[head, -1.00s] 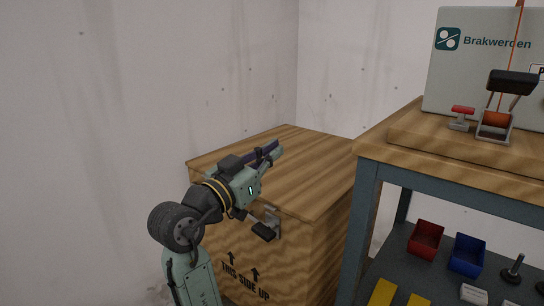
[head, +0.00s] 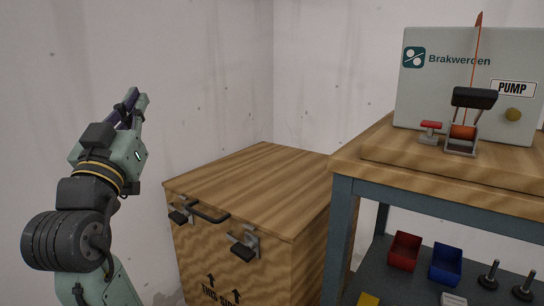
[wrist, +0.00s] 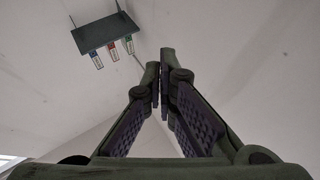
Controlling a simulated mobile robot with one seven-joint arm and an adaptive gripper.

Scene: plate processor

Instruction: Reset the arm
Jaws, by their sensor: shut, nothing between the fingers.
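My gripper (head: 133,98) is at the left of the head view, raised above the level of the wooden crate and left of it. Its fingers point up and a little to the right, with nothing near them but the wall. In the wrist view the two fingertips (wrist: 160,75) are together and nothing is between them. The gripper is shut and empty.
A wooden crate (head: 250,180) with latches and a handle stands in the middle.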

